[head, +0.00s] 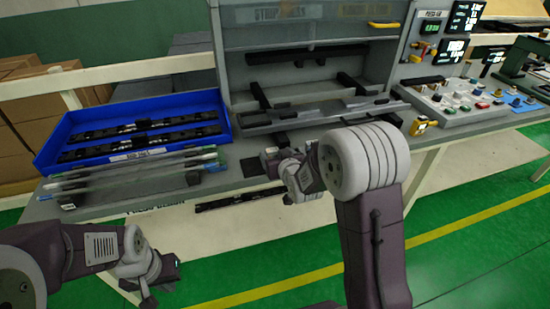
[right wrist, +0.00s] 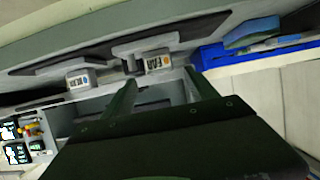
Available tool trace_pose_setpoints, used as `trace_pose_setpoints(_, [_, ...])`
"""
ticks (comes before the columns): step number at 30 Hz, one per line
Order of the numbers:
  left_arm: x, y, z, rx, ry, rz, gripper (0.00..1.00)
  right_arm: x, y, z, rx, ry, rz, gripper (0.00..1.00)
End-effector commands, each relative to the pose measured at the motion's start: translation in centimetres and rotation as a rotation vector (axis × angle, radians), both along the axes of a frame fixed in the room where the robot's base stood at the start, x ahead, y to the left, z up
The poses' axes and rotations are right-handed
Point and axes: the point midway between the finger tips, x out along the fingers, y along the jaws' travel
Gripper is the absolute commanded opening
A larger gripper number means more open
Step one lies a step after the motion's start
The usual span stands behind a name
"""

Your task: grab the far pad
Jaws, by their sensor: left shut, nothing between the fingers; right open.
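I cannot tell for certain which thing is the far pad. A small dark flat square (head: 253,167) lies on the bench beside my right gripper in the head view. My right gripper (head: 270,160) is over the front part of the bench, partly hidden by its own wrist. In the right wrist view its two fingers (right wrist: 163,92) are apart with nothing between them. Beyond them stand two small grey blocks with labelled faces, one left (right wrist: 80,79) and one nearer the middle (right wrist: 157,63). My left gripper (head: 160,285) is shut and empty, low in front of the bench.
A blue tray (head: 50,150) with dark strips stands at the bench's left. Clear strips (head: 140,176) lie on a rack before it. A grey press-like station (head: 320,75) stands behind. A button panel (head: 475,112) is at the right. Green floor is open in front.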

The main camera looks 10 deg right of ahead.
Motion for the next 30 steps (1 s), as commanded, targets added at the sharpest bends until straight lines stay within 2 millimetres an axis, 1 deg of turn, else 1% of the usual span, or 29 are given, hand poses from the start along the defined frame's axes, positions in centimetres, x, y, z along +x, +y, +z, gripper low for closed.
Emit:
trace_pose_setpoints(1, [0.0, 0.0, 0.1, 0.000, 0.000, 0.000, 0.00, 0.8, 0.1, -0.3, 0.000, 0.002, 0.000, 0.67])
trace_pose_setpoints(4, [0.0, 0.0, 0.1, 0.000, 0.000, 0.000, 0.00, 2.0, 0.1, -0.8, 0.000, 0.001, 0.000, 0.67])
trace_pose_setpoints(11, [0.0, 0.0, 0.1, 0.000, 0.000, 0.000, 0.00, 2.2, 0.1, -0.9, 0.000, 0.000, 0.000, 0.67])
trace_pose_setpoints(12, [0.0, 0.0, 0.1, 0.000, 0.000, 0.000, 0.00, 2.2, 0.1, -0.9, 0.000, 0.000, 0.000, 0.62])
trace_pose_setpoints(14, [0.0, 0.0, 0.1, 0.000, 0.000, 0.000, 0.00, 2.2, 0.1, -0.9, 0.000, 0.000, 0.000, 0.45])
trace_pose_setpoints(15, [0.0, 0.0, 0.1, 0.000, 0.000, 0.000, 0.00, 2.2, 0.1, -0.9, 0.000, 0.000, 0.000, 0.34])
trace_pose_setpoints(17, [0.0, 0.0, 0.1, 0.000, 0.000, 0.000, 0.00, 2.2, 0.1, -0.9, 0.000, 0.000, 0.000, 0.17])
trace_pose_setpoints(18, [0.0, 0.0, 0.1, 0.000, 0.000, 0.000, 0.00, 2.2, 0.1, -0.9, 0.000, 0.000, 0.000, 0.06])
trace_pose_setpoints(19, [0.0, 0.0, 0.1, 0.000, 0.000, 0.000, 0.00, 2.2, 0.1, -0.9, 0.000, 0.001, 0.000, 0.00])
trace_pose_setpoints(26, [0.0, 0.0, 0.1, 0.000, 0.000, 0.000, 0.00, 2.2, 0.1, -0.8, 0.000, 0.000, 0.000, 0.00])
trace_pose_setpoints(29, [0.0, 0.0, 0.3, 0.000, 0.000, 0.000, 0.00, 2.2, 0.1, -0.1, 0.000, -0.001, 0.000, 0.00])
trace_pose_setpoints(30, [0.0, 0.0, 0.4, 0.000, 0.000, 0.000, 0.00, 2.3, 0.1, 0.5, 0.000, -0.003, 0.000, 0.00])
